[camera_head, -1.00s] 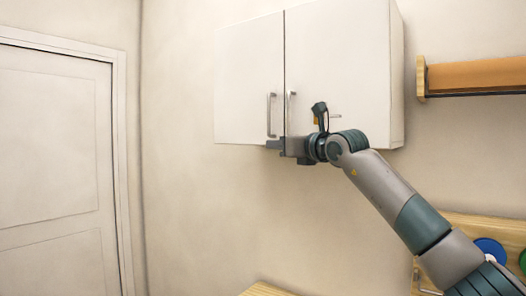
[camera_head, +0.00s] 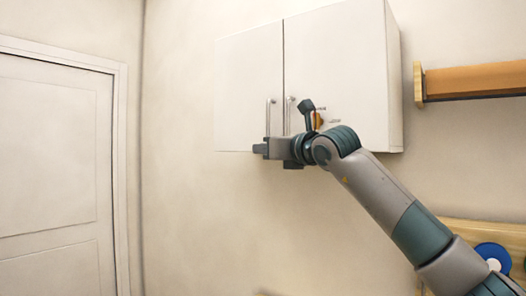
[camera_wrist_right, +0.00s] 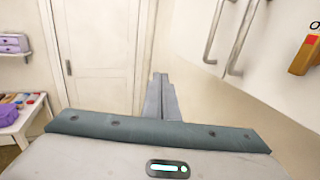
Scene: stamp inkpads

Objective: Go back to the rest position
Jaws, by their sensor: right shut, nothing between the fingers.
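My right gripper (camera_head: 260,149) is in front of the lower edge of the white wall cabinet (camera_head: 340,60), below its two bar handles. Its fingers are shut with nothing between them. In the right wrist view the closed fingers (camera_wrist_right: 160,98) point toward a white door, with the cabinet handles (camera_wrist_right: 230,38) at the upper right, apart from the fingers. Both cabinet doors look shut. My left gripper is not in view.
A white door (camera_head: 55,170) stands at the left. A wooden shelf (camera_head: 473,80) is on the wall at the right. A blue round thing (camera_head: 493,257) shows low right. The right wrist view shows a small table (camera_wrist_right: 20,118) with several items. The wall below the cabinet is clear.

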